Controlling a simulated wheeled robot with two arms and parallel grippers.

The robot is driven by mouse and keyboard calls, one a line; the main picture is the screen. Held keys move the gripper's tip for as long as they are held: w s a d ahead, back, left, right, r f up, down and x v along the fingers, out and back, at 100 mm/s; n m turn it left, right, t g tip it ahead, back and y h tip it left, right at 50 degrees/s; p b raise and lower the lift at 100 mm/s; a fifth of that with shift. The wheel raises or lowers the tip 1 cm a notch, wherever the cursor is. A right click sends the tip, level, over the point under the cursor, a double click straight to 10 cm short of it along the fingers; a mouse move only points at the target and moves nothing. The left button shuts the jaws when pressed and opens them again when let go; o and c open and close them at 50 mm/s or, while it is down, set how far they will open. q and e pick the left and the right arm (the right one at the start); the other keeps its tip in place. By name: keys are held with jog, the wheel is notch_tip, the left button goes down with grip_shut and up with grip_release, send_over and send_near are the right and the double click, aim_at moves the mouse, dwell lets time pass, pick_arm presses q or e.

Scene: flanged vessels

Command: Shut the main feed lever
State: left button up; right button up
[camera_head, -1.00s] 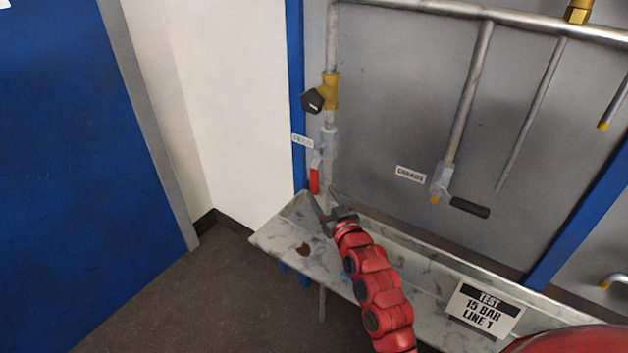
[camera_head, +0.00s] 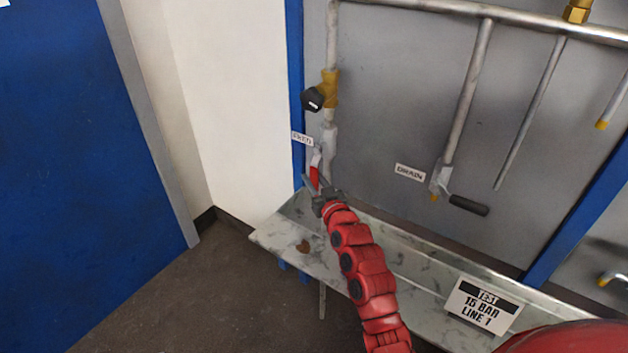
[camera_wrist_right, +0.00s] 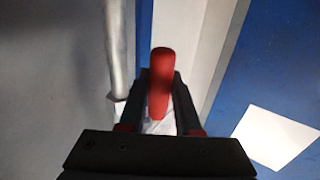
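The feed lever (camera_head: 315,174) has a red handle hanging down from a grey valve on the vertical pipe, roughly along the pipe. A small label reading FEED (camera_head: 302,139) is beside the valve. My right gripper (camera_head: 317,186) is at the lower part of the red handle. In the right wrist view the red handle (camera_wrist_right: 161,82) stands between the two dark fingers, with gaps visible beside it; the fingers look open. The valve body is mostly hidden there behind the gripper. My left gripper is out of view.
A yellow valve with a black knob (camera_head: 316,97) sits above on the same pipe. A drain valve with a black handle (camera_head: 467,205) is to the right. A grey marbled trough (camera_head: 285,232) runs below, with a TEST 15 BAR LINE 1 sign (camera_head: 484,305). A blue post is just left.

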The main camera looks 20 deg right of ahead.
grip_shut()
dwell(1.0)
